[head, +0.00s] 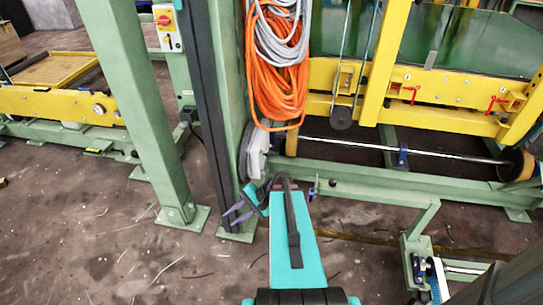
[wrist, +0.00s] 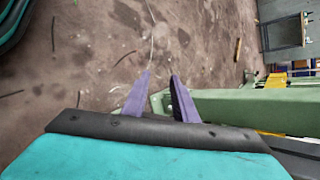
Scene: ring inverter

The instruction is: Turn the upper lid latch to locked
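My gripper (head: 234,214) is low over the floor beside the foot of the green column in the head view. Its two purple fingers are apart, and the wrist view shows bare floor between the fingertips (wrist: 161,76); it holds nothing. I cannot make out a lid or a latch that is clearly the upper lid latch. Two small red handles, the left one (head: 412,93) and the right one (head: 496,103), sit on the yellow beam at the right, far from my gripper. I cannot tell whether either is a latch.
A green column (head: 224,110) and a slanted green post (head: 140,90) stand at the left. Orange cable (head: 277,75) hangs on the column. A red rotary switch (head: 163,19) is at the upper left. A green rail (head: 400,185) crosses the right. Floor (head: 90,235) is clear at left.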

